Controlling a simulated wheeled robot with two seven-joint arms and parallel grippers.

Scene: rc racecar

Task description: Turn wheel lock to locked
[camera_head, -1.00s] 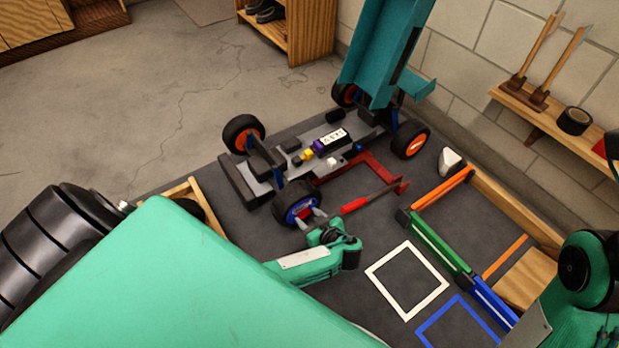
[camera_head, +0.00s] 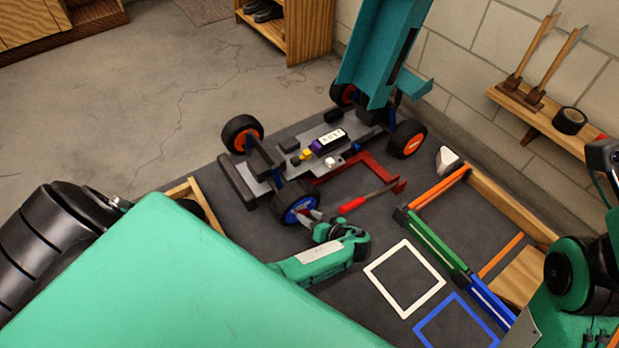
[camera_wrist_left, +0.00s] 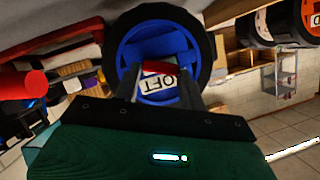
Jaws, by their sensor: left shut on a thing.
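The race car (camera_head: 325,150) stands on a dark mat with its teal body shell (camera_head: 385,50) raised. Its near front wheel (camera_head: 297,203) has a black tyre and a blue hub; the wheel (camera_wrist_left: 155,50) also fills the upper middle of the left wrist view, with a white label partly reading "OFT". A red wheel lock (camera_wrist_left: 159,67) lies across the hub. My left gripper (camera_head: 314,214) is at the hub, its fingers on either side of the red lock and shut on it. The fingers partly hide the hub and label. My right gripper is out of view.
A red jack (camera_head: 360,165) with a red-handled lever (camera_head: 352,204) lies close beside the wheel. White (camera_head: 404,280) and blue (camera_head: 457,322) square outlines mark the mat. Orange, green (camera_head: 436,243) and blue bars stand at the right.

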